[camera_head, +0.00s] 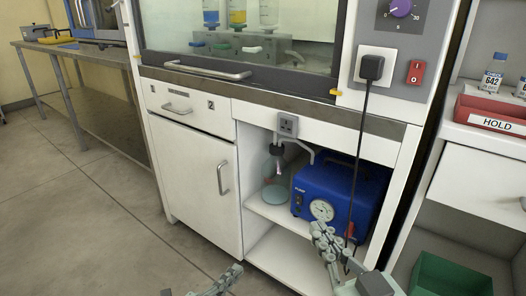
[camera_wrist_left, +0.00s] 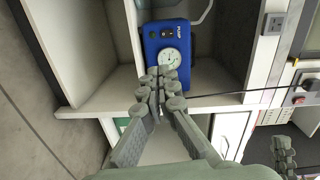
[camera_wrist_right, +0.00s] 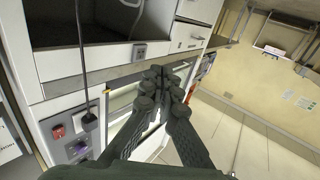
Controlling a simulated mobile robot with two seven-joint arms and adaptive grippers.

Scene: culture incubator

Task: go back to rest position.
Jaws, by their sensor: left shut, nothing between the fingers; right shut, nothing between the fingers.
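My left gripper (camera_head: 222,282) shows low in the head view, at the bottom edge left of the open shelf. In the left wrist view (camera_wrist_left: 160,78) its fingers are together with nothing between them, pointing toward the blue pump. My right gripper (camera_head: 326,236) is in front of the cabinet's open bay, overlapping the lower part of the blue pump in the head view. In the right wrist view (camera_wrist_right: 162,82) its fingers are together and empty.
A blue pump (camera_head: 338,189) with a gauge and a glass flask (camera_head: 275,188) stand on the cabinet's shelf. A black cord (camera_head: 361,150) hangs from a plug past the pump. A red HOLD tray (camera_head: 490,112) and a green bin (camera_head: 450,274) are at right. Open floor lies at left.

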